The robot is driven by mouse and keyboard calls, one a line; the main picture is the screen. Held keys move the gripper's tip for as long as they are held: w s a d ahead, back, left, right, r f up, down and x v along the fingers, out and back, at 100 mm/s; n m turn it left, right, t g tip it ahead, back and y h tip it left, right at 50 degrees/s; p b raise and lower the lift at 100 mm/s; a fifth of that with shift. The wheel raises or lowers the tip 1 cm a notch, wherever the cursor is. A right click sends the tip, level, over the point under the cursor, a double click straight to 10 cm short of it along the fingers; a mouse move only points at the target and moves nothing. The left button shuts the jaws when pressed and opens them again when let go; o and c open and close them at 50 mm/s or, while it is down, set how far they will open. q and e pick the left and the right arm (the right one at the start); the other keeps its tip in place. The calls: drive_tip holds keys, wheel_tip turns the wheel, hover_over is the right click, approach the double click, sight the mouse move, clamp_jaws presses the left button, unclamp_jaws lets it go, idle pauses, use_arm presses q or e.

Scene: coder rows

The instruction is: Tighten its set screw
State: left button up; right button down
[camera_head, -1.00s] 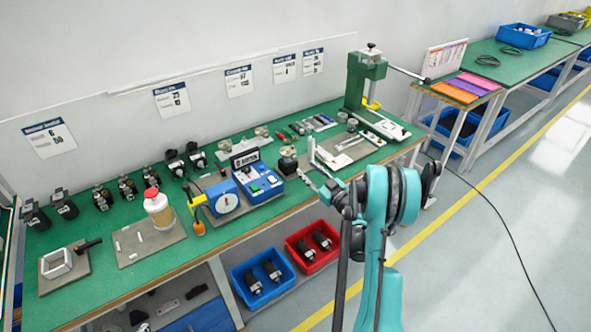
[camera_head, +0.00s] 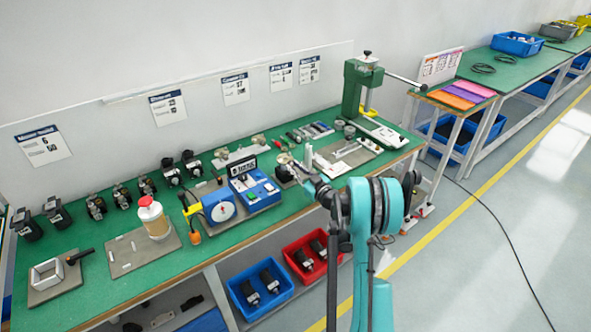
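My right arm reaches in from the lower right over the green bench (camera_head: 215,259). Its gripper (camera_head: 298,170) is small and dark at the bench's front part, beside a small dark round-topped unit (camera_head: 285,174) just right of the blue tester box. I cannot tell whether the fingers touch this unit or are shut. A set screw is too small to make out. Several black coders stand in a row along the back left, one of them here (camera_head: 95,206). My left gripper is not in view.
A blue tester (camera_head: 254,190) and a dial gauge box (camera_head: 219,207) stand left of the gripper. A green press (camera_head: 355,90) stands at the back right. A white-and-amber bottle (camera_head: 153,218) stands on a grey mat. Blue (camera_head: 259,307) and red (camera_head: 305,272) bins sit below.

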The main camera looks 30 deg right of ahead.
drive_tip(key=shift+m, duration=0.5)
drive_tip(key=m, duration=0.6)
drive_tip(key=shift+m, duration=0.3)
drive_tip(key=m, duration=0.3)
drive_tip(key=shift+m, duration=0.3)
drive_tip(key=m, duration=0.3)
drive_tip(key=shift+d+f+m, duration=0.1)
drive_tip(key=shift+m, duration=0.3)
drive_tip(key=m, duration=0.7)
drive_tip(key=shift+f, duration=0.1)
drive_tip(key=m, duration=0.3)
drive_tip(key=shift+m, duration=2.4)
